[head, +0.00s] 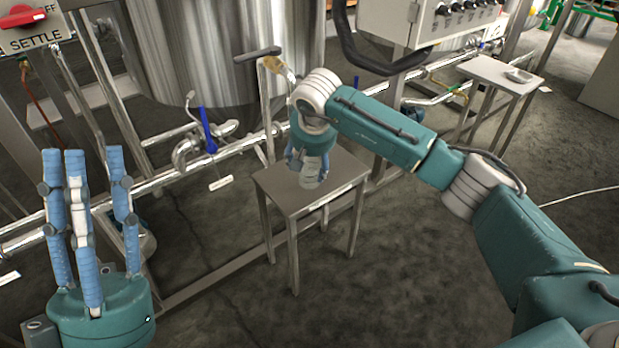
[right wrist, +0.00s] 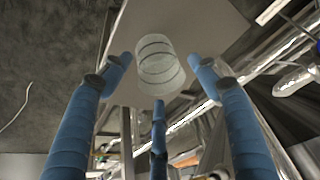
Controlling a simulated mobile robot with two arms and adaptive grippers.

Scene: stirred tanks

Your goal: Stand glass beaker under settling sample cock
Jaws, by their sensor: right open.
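A clear glass beaker (right wrist: 158,68) with dark ring lines stands on a small grey table (head: 275,185). My right gripper (right wrist: 160,82) is open, with its three blue fingers spread around the near side of the beaker, apparently not touching it. In the head view my right gripper (head: 308,162) points down over the table and mostly hides the beaker. A brass cock (head: 275,64) with a dark lever is behind and above this table, partly covered by my right wrist. My left gripper (head: 92,220) is open and empty, fingers pointing up, at the lower left.
A steel tank (head: 220,50) stands behind the table. A blue-handled valve (head: 208,130) and piping run along its base. A second small table (head: 490,70) stands at the upper right, near another cock. A red switch (head: 22,16) labelled SETTLE is at the upper left. The floor in front is clear.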

